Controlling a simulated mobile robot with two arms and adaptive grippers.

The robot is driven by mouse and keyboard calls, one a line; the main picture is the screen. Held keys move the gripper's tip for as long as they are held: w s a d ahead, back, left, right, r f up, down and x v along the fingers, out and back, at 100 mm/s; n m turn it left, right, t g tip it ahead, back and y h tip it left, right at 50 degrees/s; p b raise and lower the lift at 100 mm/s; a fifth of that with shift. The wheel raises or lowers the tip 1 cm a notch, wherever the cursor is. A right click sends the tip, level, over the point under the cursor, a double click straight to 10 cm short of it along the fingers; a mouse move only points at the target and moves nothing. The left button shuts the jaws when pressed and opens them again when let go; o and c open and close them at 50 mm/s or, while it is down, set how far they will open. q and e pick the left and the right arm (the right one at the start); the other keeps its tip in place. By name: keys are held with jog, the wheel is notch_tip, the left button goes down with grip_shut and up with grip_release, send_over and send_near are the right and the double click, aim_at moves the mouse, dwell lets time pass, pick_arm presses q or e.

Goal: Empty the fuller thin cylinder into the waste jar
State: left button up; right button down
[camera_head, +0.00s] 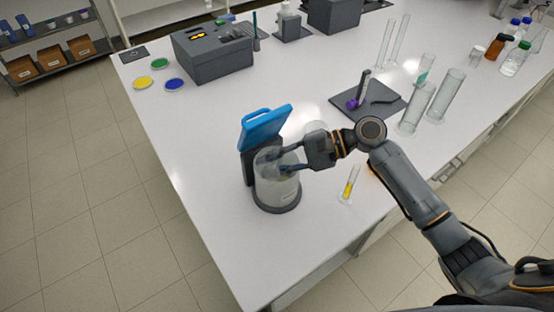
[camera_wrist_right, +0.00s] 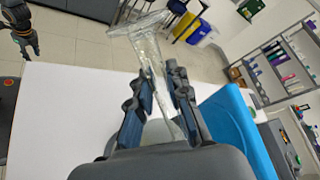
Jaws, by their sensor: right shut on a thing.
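The waste jar (camera_head: 275,192) is a wide clear vessel on a dark round base near the table's left front, with a blue lid (camera_head: 266,122) raised behind it. My right gripper (camera_head: 284,161) is at the jar's mouth, shut on a clear thin cylinder. In the right wrist view the held cylinder (camera_wrist_right: 150,55) lies tilted between the fingers (camera_wrist_right: 163,105), its flared end away from me; I see no coloured liquid in it. A dark gripper, apparently my left one (camera_wrist_right: 24,38), shows at the wrist view's upper left.
Two wide clear cylinders (camera_head: 418,107) stand at the right, near a dark mat (camera_head: 370,98) bearing a purple-tipped tool. Tall thin tubes (camera_head: 399,40) and bottles (camera_head: 516,57) stand behind. A grey device (camera_head: 212,57) sits at the back left. The table's left front is clear.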

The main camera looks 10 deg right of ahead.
jog(key=w+r+m, duration=0.1)
jog(key=w+d+r+m+g+y, duration=0.1)
jog(key=shift+w+m, duration=0.25)
jog(key=shift+m, duration=0.15)
jog(key=shift+a, duration=0.1)
jog(key=shift+s+r+p, duration=0.1)
jog(key=shift+r+p, duration=0.05)
jog(key=shift+p, duration=0.15)
dwell(0.3)
